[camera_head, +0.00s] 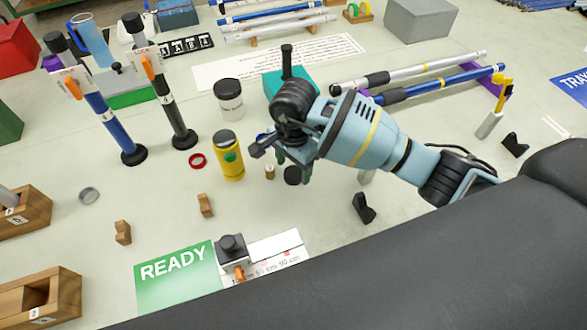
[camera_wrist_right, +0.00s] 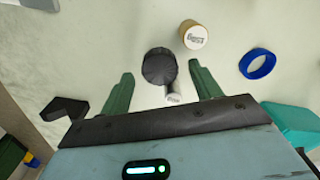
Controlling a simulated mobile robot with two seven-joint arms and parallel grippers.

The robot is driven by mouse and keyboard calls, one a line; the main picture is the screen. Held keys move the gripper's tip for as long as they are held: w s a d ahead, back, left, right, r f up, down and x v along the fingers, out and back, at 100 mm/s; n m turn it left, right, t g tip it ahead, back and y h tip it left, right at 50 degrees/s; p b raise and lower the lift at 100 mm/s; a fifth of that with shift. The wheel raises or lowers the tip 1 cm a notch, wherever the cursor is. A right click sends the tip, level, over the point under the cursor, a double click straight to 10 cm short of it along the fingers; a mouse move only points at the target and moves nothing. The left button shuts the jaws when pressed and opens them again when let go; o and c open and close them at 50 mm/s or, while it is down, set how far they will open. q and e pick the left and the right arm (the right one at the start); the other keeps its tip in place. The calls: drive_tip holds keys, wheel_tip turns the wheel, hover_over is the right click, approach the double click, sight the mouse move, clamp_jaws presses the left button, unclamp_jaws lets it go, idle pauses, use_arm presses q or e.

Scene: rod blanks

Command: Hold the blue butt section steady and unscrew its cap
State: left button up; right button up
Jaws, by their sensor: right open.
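A blue rod section (camera_head: 112,125) stands tilted in the picture at the left of the head view, on a round black foot, with a white tag and orange clip near its top. I cannot tell which part is its cap. My right gripper (camera_wrist_right: 160,70) is open, its green fingers spread either side of a black round knob (camera_wrist_right: 159,66) with a small pale labelled cylinder (camera_wrist_right: 173,94) beside it. I cannot tell whether the fingers touch the knob. In the head view my right gripper (camera_head: 288,152) is over the middle of the table, well right of the blue section. My left gripper is not in view.
A dark rod section (camera_head: 174,115) stands beside the blue one. A yellow can (camera_head: 229,157), a white jar (camera_head: 228,99) and a red ring (camera_head: 198,160) are nearby. Blue and silver rods (camera_head: 440,82) lie at right. The green READY mat (camera_head: 172,278) is in front.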

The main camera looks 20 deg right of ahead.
sight(293, 173)
wheel_tip(293, 173, up, 10)
idle(0.4)
drive_tip(key=shift+r, duration=0.1)
